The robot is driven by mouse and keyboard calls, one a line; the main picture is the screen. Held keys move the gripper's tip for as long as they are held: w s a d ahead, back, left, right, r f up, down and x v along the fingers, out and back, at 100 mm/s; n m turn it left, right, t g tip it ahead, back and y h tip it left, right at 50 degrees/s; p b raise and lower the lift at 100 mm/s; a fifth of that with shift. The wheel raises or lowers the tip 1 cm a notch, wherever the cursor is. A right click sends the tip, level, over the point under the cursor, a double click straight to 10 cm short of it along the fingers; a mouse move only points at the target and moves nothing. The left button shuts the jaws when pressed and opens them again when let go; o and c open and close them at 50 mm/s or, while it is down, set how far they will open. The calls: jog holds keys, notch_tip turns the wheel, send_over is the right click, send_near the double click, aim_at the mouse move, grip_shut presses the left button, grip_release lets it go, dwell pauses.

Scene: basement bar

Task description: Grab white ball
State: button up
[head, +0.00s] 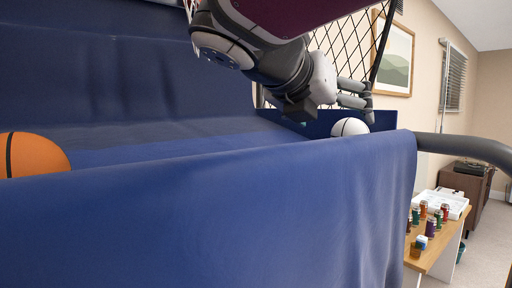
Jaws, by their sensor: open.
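A white ball (350,127) with dark seam lines sits in the right end of the blue fabric-covered trough. Its lower part is hidden behind the trough's front edge. My gripper (366,93) is open and just above the ball, with its fingers pointing right. I cannot tell whether a finger touches the ball. My arm comes in from the top of the view.
An orange ball (33,155) sits at the far left of the trough. The blue front wall (230,215) runs across the view, and black netting (340,50) hangs behind my arm. A wooden table (436,254) with small bottles and a white tray stands at the lower right.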

aim_at(349, 136)
jog(key=x, duration=1.1)
jog(key=shift+a+f, duration=0.15)
jog(key=shift+f, duration=0.15)
jog(key=shift+c, duration=0.4)
jog(key=c, duration=1.1)
